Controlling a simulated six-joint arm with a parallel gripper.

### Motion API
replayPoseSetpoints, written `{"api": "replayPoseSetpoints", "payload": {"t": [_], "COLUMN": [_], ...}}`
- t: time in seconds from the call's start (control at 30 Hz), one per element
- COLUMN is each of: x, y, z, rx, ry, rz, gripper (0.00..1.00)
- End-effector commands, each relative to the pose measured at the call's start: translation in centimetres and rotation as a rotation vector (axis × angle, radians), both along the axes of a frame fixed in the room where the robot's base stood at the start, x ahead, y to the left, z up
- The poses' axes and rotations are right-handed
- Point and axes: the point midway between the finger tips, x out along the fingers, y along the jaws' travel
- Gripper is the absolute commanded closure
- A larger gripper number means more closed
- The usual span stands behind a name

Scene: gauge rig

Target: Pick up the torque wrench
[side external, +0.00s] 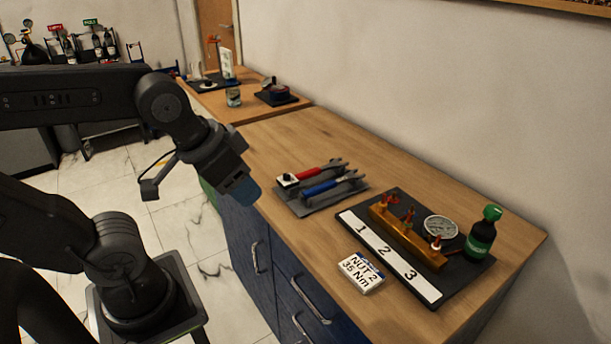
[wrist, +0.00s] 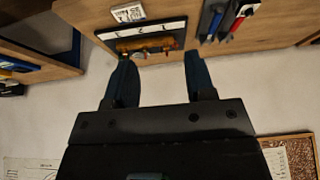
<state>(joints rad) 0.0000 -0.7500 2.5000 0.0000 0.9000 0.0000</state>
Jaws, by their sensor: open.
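Two wrench-like tools lie side by side on a dark grey holder (side external: 308,207) on the bench: one with a red handle (side external: 307,173) and one with a blue handle (side external: 318,188). I cannot tell which is the torque wrench. In the wrist view the red handle (wrist: 237,24) and blue handle (wrist: 216,22) show at the top, right of my fingers. My gripper (side external: 245,190) hangs in the air left of the holder, apart from the tools. In the wrist view my gripper (wrist: 160,70) is open with nothing between its fingers.
A black board with a numbered white strip (side external: 385,256), brass block (side external: 405,238), gauge (side external: 440,228) and green-labelled bottle (side external: 481,238) sits right of the holder. A "NUT 2 35 Nm" card (side external: 361,272) lies in front. The wall (side external: 450,110) rises behind the bench.

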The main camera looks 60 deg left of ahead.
Motion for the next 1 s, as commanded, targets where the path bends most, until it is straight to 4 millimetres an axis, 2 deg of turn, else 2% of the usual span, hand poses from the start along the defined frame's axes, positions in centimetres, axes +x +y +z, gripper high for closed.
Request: {"api": "replayPoseSetpoints", "payload": {"t": [0.27,0.37,0.47,0.67,0.8,0.9,1.0], "x": [0.3,1.8,4.7,12.3,16.8,18.9,20.3], "y": [0.1,0.7,2.0,7.5,13.0,16.9,20.1], "z": [0.1,0.3,0.5,-0.5,-2.6,-4.5,-6.1], "rx": [0.001,0.002,0.004,0.001,-0.003,-0.004,-0.003], "ry": [0.003,0.018,0.042,0.080,0.094,0.099,0.099], "rz": [0.000,-0.002,-0.010,-0.027,-0.030,-0.031,-0.031], "gripper": [0.49,0.49,0.49,0.49,0.49,0.49,0.49]}}
